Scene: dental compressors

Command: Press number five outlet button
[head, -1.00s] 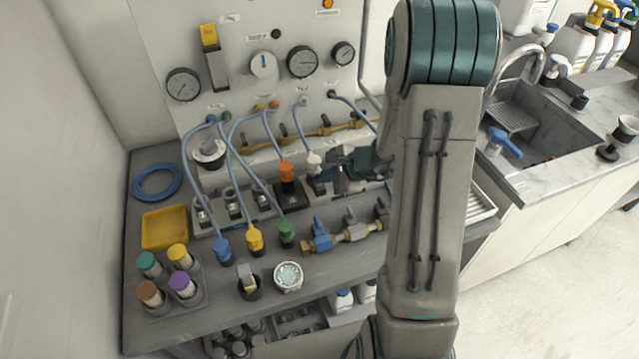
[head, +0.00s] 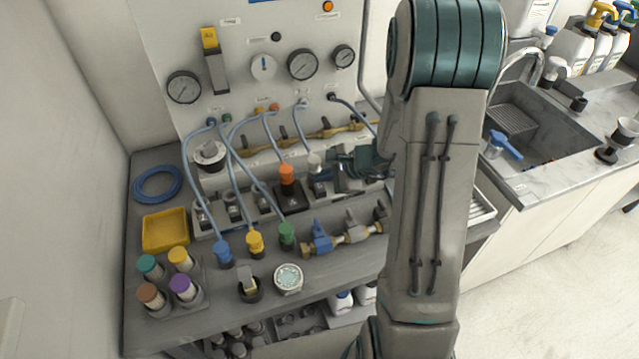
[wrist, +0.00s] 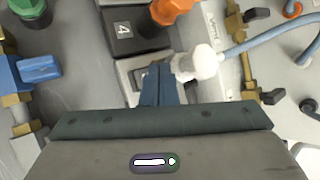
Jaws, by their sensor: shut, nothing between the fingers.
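The row of outlet blocks stands along the foot of the upright panel. The block labelled 4 (wrist: 122,30) carries an orange plug (head: 287,174), which also shows in the wrist view (wrist: 170,10). Beside it is the outlet block with a white plug (head: 314,161); this plug shows close up in the wrist view (wrist: 196,64). My gripper (wrist: 160,72) is shut and empty. Its fingertips are over the grey block beside the white plug and cover part of it. I cannot tell whether they touch it. The block's number and button are hidden.
A blue hose joins the white plug. Brass valves (head: 350,232) lie in front of the outlets, and a brass pipe (head: 325,133) runs behind. Green (head: 287,236), yellow (head: 255,243) and blue (head: 223,253) plugs stand on the bench. A sink (head: 545,135) is at right.

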